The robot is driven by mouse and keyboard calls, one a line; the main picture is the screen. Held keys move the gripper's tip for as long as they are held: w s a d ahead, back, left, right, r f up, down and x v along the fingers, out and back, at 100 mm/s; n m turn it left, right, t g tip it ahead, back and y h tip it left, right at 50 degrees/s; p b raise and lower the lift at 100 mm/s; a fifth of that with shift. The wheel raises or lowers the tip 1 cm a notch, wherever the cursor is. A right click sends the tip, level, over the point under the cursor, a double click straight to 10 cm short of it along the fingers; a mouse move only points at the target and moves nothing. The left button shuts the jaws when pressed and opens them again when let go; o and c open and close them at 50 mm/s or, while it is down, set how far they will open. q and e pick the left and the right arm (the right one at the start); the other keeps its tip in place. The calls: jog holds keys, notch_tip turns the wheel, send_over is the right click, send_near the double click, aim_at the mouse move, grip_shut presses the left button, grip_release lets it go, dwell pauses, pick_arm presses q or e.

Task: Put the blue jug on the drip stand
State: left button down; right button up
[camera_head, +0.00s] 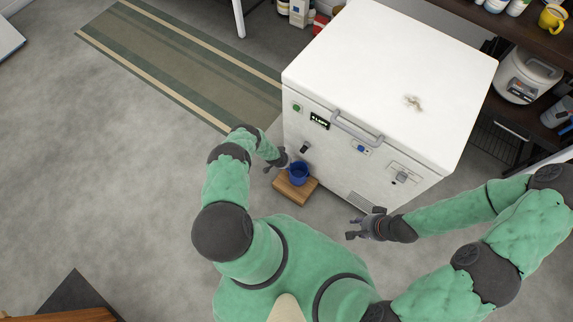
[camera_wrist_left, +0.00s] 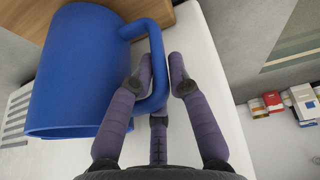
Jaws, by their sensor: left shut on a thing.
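The blue jug (camera_head: 299,175) is upright in the head view, over the wooden drip stand (camera_head: 294,194) in front of the white chest freezer. I cannot tell whether its base touches the stand. In the left wrist view the jug (camera_wrist_left: 85,75) fills the left side, with its handle (camera_wrist_left: 158,75) between my fingers. My left gripper (camera_head: 275,164) is shut on that handle; its fingers also show in the wrist view (camera_wrist_left: 160,80). My right gripper (camera_head: 354,228) is open and empty, to the right of the stand and above the floor.
The white freezer (camera_head: 390,75) stands behind the stand, with a tap (camera_head: 305,149) and a grey handle on its front. Shelves (camera_head: 530,30) with an appliance (camera_head: 525,75) are at the right. A striped rug (camera_head: 190,65) lies at the left.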

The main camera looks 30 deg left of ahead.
pick_arm(q)
jog(key=shift+f, duration=0.55)
jog(key=shift+r, duration=0.1)
jog(key=c, duration=1.1)
grip_release()
